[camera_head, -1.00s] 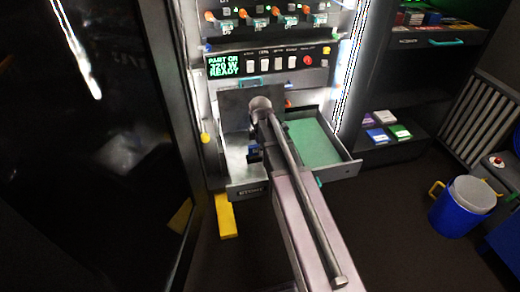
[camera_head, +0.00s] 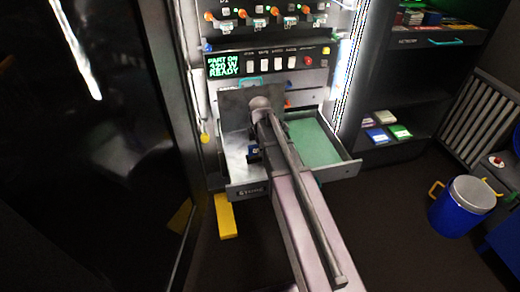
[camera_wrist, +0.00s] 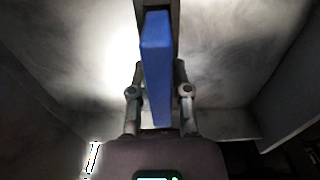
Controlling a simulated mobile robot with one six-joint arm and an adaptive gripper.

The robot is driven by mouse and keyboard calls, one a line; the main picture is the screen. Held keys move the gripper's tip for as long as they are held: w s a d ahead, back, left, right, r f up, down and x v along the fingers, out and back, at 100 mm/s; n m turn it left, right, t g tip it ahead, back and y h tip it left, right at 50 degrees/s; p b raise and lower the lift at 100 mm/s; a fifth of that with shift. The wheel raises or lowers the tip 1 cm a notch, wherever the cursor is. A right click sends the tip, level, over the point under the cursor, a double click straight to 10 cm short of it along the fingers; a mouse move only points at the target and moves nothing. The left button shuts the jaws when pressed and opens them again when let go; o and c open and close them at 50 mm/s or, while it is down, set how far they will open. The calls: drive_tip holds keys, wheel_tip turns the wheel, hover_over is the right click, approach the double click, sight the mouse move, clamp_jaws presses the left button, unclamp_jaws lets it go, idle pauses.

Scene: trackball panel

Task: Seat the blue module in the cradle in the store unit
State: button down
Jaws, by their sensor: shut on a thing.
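The blue module (camera_wrist: 157,70) stands on edge between the two fingers of my gripper (camera_wrist: 159,92) in the wrist view. My gripper is shut on it. The module's far end lies at a dark grey, two-sided holder (camera_wrist: 140,12), which looks like the cradle. How deep the module sits in it cannot be told. In the head view the store unit is an open drawer (camera_head: 247,190) with a label on its front. My arm reaches over the drawer and hides most of the gripper. A small blue patch (camera_head: 253,152) shows beside the arm, perhaps the module.
The drawer's right part has a green floor (camera_head: 312,142) and looks empty. A control panel (camera_head: 268,63) with a lit display and switches is behind. A dark shelf unit (camera_head: 400,90) stands right, a blue bucket (camera_head: 464,207) farther right. A yellow block (camera_head: 226,217) lies below the drawer.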

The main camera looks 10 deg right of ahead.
drive_tip(key=shift+f+b, duration=0.8)
drive_tip(key=shift+f, duration=0.05)
idle(1.1)
drive_tip(key=shift+c, duration=2.4)
unclamp_jaws()
drive_tip(key=shift+r, duration=0.25)
wheel_tip(320, 180, up, 8)
drive_tip(key=p, duration=0.8)
drive_tip(key=shift+s, duration=0.1)
